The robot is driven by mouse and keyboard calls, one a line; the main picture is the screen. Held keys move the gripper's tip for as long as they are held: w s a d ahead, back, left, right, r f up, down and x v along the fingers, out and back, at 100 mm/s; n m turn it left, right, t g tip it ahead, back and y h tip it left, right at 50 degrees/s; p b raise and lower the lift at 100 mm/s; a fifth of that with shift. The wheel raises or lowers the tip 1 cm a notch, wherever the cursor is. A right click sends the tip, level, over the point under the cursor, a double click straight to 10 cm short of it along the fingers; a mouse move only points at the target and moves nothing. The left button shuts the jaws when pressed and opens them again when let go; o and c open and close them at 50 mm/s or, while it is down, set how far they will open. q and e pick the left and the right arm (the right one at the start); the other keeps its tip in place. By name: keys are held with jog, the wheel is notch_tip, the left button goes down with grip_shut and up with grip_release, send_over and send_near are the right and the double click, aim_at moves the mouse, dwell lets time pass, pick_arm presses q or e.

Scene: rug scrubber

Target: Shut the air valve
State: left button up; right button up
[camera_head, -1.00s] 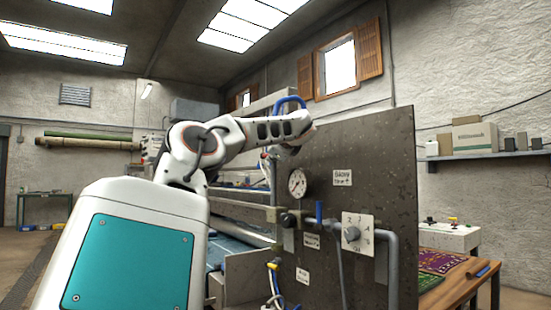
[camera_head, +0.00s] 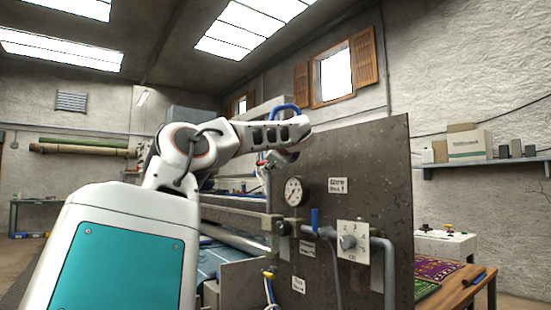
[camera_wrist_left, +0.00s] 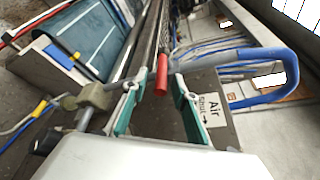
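In the left wrist view, the air valve's red handle (camera_wrist_left: 162,76) shows between the teal-padded fingers of my left gripper (camera_wrist_left: 158,98). The fingers are apart, with a gap on each side of the handle. I cannot tell how deep the handle sits between them. A white label reading "Air" and "Shut" with an arrow (camera_wrist_left: 212,110) is on the panel right of the fingers. In the head view, my left arm reaches to the panel's upper left edge. The left gripper (camera_head: 268,166) is small and partly hidden there. My right gripper is not in view.
The dark upright panel (camera_head: 375,165) carries a round gauge (camera_head: 293,191), a blue lever (camera_head: 315,220) and a numbered dial (camera_head: 348,242). A blue loop (camera_wrist_left: 270,60) arches close to the gripper's right side. A wooden table (camera_head: 455,285) stands right of the panel.

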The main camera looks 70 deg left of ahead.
pick_arm(q)
jog(key=v, duration=1)
jog(key=shift+d, duration=0.15)
jog(key=shift+s, duration=0.1)
jog(key=v, duration=0.9)
jog(key=shift+p, duration=0.35)
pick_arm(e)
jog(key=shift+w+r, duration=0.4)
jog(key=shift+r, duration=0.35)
